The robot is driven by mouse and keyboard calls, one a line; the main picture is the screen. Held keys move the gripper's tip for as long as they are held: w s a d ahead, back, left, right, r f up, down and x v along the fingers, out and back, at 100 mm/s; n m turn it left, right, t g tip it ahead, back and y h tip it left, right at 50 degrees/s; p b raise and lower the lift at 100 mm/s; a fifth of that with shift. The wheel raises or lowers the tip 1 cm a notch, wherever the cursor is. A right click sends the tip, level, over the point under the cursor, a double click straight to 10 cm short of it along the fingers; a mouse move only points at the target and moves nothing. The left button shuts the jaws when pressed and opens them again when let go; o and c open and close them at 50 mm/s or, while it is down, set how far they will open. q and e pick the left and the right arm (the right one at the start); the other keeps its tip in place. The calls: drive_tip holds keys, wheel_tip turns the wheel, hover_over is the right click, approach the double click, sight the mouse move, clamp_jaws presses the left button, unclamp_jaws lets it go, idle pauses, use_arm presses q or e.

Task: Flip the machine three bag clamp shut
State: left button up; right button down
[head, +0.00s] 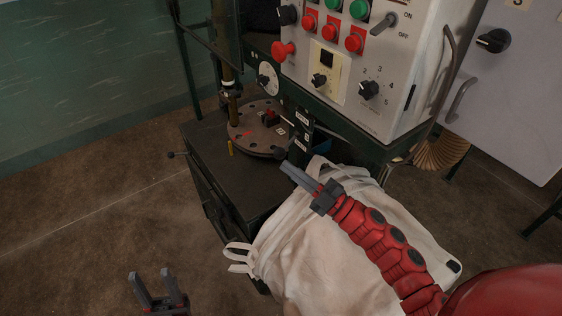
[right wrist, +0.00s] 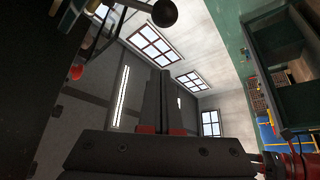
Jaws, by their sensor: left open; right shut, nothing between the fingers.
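The machine's grey control box (head: 360,60) stands above a dark green base with a round, holed plate (head: 245,133). A white cloth bag (head: 320,250) hangs or rests in front of the base, with loose straps at its left. I cannot make out the bag clamp for certain. My right gripper (head: 285,167) is shut and empty above the bag's top edge, pointing toward the base. Its closed fingers also show in the right wrist view (right wrist: 164,95). My left gripper (head: 151,276) is open and empty, low over the floor left of the bag.
A black ball knob on a rod (right wrist: 165,12) is near the top of the right wrist view. A small side lever (head: 170,155) sticks out from the base. A grey cabinet (head: 515,90) stands at the right. The floor at the left is clear.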

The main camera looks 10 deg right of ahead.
drive_tip(key=v, duration=0.4)
drive_tip(key=shift+s+d+f+b, duration=0.2)
drive_tip(key=shift+d+f+b, duration=0.05)
drive_tip(key=shift+b, duration=0.05)
